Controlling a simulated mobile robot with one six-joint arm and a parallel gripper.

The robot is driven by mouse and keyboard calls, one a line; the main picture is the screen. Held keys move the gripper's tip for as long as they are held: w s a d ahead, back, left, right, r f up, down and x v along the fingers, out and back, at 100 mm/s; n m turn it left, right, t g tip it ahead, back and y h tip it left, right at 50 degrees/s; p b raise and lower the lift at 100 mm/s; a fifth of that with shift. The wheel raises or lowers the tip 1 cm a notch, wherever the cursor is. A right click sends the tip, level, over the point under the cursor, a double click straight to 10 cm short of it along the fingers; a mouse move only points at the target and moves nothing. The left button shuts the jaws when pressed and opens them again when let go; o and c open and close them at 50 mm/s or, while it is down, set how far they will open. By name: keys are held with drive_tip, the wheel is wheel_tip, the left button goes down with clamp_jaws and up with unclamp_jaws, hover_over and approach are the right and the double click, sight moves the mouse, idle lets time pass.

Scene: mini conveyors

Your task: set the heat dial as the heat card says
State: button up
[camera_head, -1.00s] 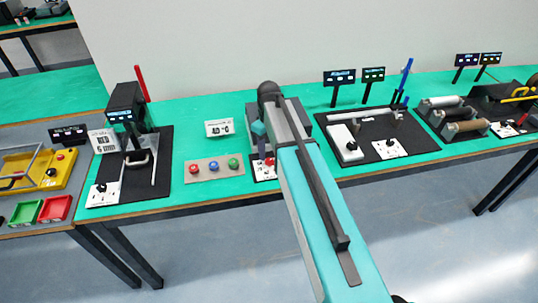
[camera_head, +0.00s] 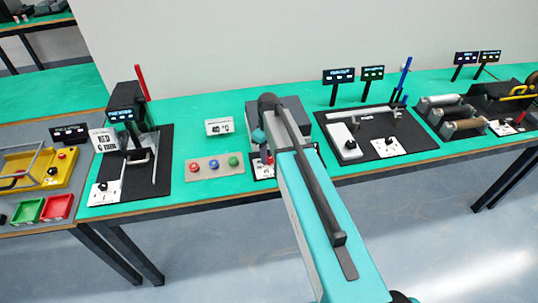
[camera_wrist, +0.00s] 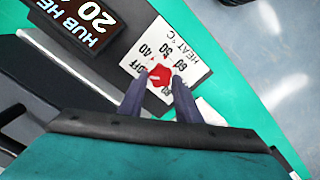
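The heat dial is a red knob (camera_wrist: 160,76) on a white plate (camera_wrist: 187,50) marked HEAT °C, with OFF, 40 and higher numbers around it. Which mark the knob points at is hard to tell. My gripper (camera_wrist: 158,92) is open, its two dark fingers spread either side of the knob's near edge. I cannot tell whether they touch it. In the head view my arm hides most of the dial plate (camera_head: 262,172).
A dark display (camera_wrist: 82,20) reading HUB HE... 20 stands close to the dial in the wrist view. A panel with red, blue and green buttons (camera_head: 215,174) lies left of my arm. A black press-like station (camera_head: 126,110) stands further left, and a black-based station (camera_head: 424,147) stands right.

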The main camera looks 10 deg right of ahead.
drive_tip(key=c, duration=0.3)
drive_tip(key=shift+d, duration=0.15)
drive_tip(key=shift+c, duration=1.2)
drive_tip(key=shift+o, duration=0.2)
drive_tip(key=shift+m+b, duration=0.3)
drive_tip(key=shift+m, duration=0.1)
drive_tip(key=m+b, duration=0.1)
drive_tip(key=m, duration=0.2)
drive_tip(key=shift+w+f+b, duration=0.1)
drive_tip(key=shift+b, duration=0.25)
drive_tip(key=m+b, duration=0.1)
drive_tip(key=m, duration=0.5)
drive_tip(key=shift+b, duration=0.3)
